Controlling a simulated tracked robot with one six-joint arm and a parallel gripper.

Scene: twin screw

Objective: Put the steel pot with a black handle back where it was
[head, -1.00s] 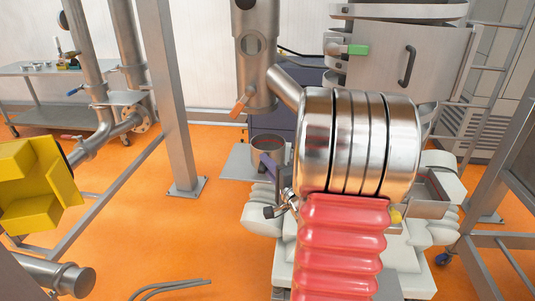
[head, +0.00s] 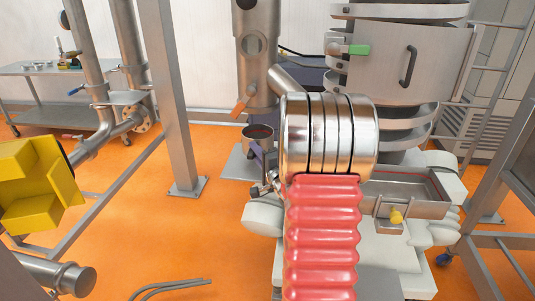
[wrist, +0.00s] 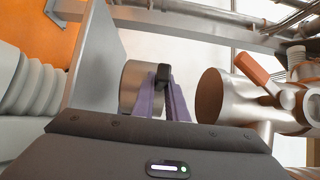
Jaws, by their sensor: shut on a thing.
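The steel pot (head: 257,132) is upright in the head view, under the steel pipe with the orange-handled valve. It also shows in the wrist view (wrist: 132,86), with its black handle (wrist: 163,73) towards me. My gripper (wrist: 163,86) is shut on the handle, one purple finger on each side. In the head view my gripper (head: 269,154) is partly hidden by my arm. A grey plate (head: 239,163) lies beneath the pot; in the wrist view the plate (wrist: 97,60) is close to the pot's base. I cannot tell whether they touch.
The pipe's open end (wrist: 211,96) faces the pot's mouth across a gap in the wrist view. The orange valve lever (head: 244,103) sticks out above the pot. A steel post (head: 177,110) stands left, with open orange floor around it.

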